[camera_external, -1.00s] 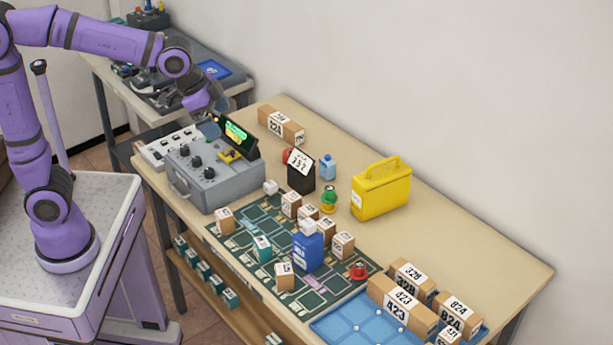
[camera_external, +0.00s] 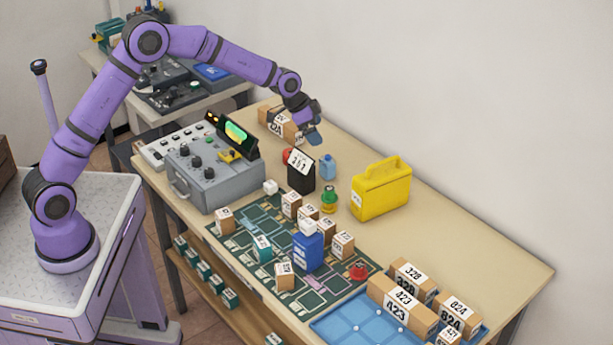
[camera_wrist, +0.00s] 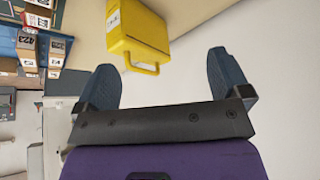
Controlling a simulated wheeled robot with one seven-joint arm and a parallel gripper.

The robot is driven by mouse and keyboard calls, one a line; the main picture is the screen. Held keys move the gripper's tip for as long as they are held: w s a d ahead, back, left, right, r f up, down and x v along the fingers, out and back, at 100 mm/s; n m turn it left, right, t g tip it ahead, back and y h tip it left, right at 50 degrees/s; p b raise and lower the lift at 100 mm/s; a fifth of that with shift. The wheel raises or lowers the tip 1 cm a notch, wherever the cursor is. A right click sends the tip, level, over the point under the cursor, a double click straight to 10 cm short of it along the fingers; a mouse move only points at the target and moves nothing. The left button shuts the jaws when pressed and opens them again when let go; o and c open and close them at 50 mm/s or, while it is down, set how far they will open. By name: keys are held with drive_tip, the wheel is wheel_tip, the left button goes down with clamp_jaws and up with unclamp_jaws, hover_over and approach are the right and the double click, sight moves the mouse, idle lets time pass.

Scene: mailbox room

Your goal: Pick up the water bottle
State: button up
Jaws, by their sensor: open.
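A small light-blue bottle (camera_external: 327,168) stands upright on the wooden table, behind and right of a black holder with a number card; it looks like the water bottle. A larger dark-blue container (camera_external: 307,253) with a white top stands nearer the front. My gripper (camera_external: 312,138) is in the air above and slightly left of the light-blue bottle, apart from it. In the wrist view my gripper (camera_wrist: 163,85) is open, with nothing between its two blue-grey fingers. The light-blue bottle cannot be made out in the wrist view.
A yellow case (camera_external: 380,188) stands right of the bottle and also shows in the wrist view (camera_wrist: 140,32). The black card holder (camera_external: 301,174) is close by. A grey control box (camera_external: 212,175), numbered cartons (camera_external: 404,305) and a blue tray (camera_external: 345,325) surround. The table's back right is clear.

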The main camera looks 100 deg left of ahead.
drive_tip(key=n, duration=0.1)
approach(326, 156)
drive_tip(key=f, duration=0.2)
drive_tip(key=x, duration=0.6)
drive_tip(key=shift+w+a+r, duration=0.25)
drive_tip(key=shift+w+a, duration=0.05)
drive_tip(key=shift+d+x, duration=0.2)
drive_tip(key=shift+x, duration=2.5)
drive_tip(key=shift+w, duration=0.1)
drive_tip(key=c, duration=1)
drive_tip(key=shift+r, duration=0.1)
